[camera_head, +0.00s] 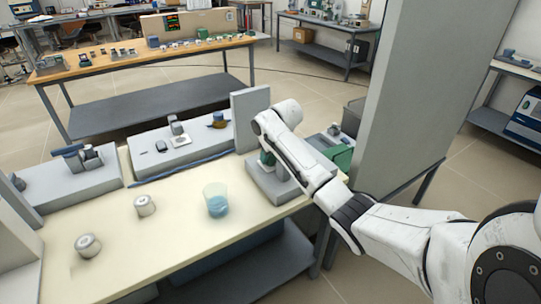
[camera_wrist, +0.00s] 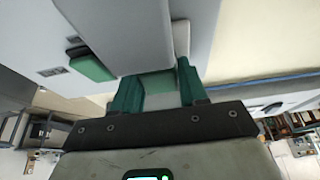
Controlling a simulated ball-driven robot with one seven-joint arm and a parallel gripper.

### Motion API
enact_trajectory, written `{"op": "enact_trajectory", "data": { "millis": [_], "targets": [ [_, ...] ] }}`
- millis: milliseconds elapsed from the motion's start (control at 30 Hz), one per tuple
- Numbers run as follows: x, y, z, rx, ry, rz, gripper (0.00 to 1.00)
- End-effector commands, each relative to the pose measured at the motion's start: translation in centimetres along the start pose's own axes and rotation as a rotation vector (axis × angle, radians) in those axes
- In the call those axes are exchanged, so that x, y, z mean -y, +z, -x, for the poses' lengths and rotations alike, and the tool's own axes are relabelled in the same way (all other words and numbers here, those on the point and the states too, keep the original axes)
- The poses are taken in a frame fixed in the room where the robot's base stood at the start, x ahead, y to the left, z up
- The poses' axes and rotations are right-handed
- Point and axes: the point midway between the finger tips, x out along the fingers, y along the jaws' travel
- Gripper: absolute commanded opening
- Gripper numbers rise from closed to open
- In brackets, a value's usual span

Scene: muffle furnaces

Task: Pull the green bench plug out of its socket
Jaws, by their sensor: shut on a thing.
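The green bench plug (camera_wrist: 157,86) shows in the wrist view between the two dark green fingers of my gripper (camera_wrist: 157,74). The fingers are shut on it, one on each side. A large grey block lies just beyond the plug and covers part of it. The socket opening is hidden, so I cannot tell how deep the plug sits. In the head view a small patch of green (camera_head: 267,158) shows beside my wrist, at the grey bench unit (camera_head: 262,182) on the right end of the bench. My arm hides most of the grip there.
A second green piece (camera_wrist: 90,65) sits on a grey face in the wrist view. On the bench stand a beaker with blue liquid (camera_head: 217,201) and two small round pots (camera_head: 145,205). A tall grey panel (camera_head: 405,105) rises right of my arm. The bench front is mostly clear.

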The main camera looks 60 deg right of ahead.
Motion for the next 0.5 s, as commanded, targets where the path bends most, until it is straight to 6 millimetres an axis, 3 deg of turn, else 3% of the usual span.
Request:
{"op": "enact_trajectory", "data": {
  "millis": [267, 500],
  "targets": [
    [0.1, -0.1, 0.3, 0.0, -0.001, 0.001, 0.0],
    [0.1, -1.1, 2.7, 0.001, 0.0, 0.001, 0.0]
  ]
}}
